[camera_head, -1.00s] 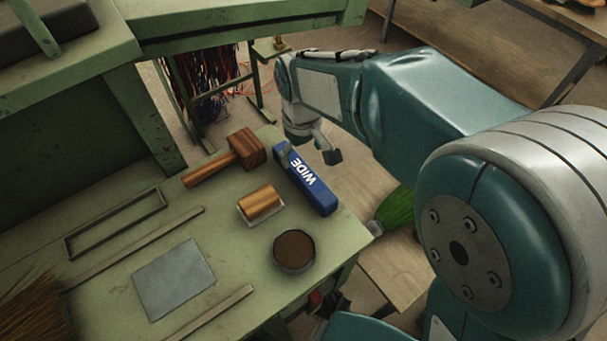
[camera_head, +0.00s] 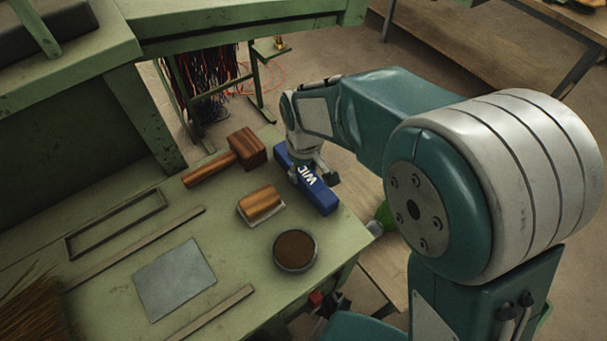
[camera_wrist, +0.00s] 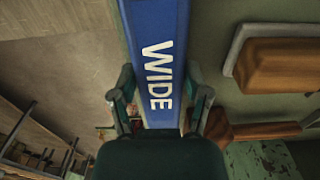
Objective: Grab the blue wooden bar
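The blue wooden bar (camera_head: 320,194), marked "WIDE" in white, lies along the right edge of the green workbench. It also runs lengthwise through the wrist view (camera_wrist: 157,38). My gripper (camera_head: 314,174) is over the middle of the bar and hides part of its lettering in the head view. In the wrist view my gripper (camera_wrist: 164,95) is open, with one finger on each side of the bar. I cannot tell how far down the fingertips reach beside it or whether either touches it.
A wooden mallet (camera_head: 229,158), a small wooden block (camera_head: 260,204) on a pale base and a round dark-filled tin (camera_head: 295,251) stand left of the bar. A flat grey plate (camera_head: 174,279) lies nearer. The bench edge drops off just right of the bar.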

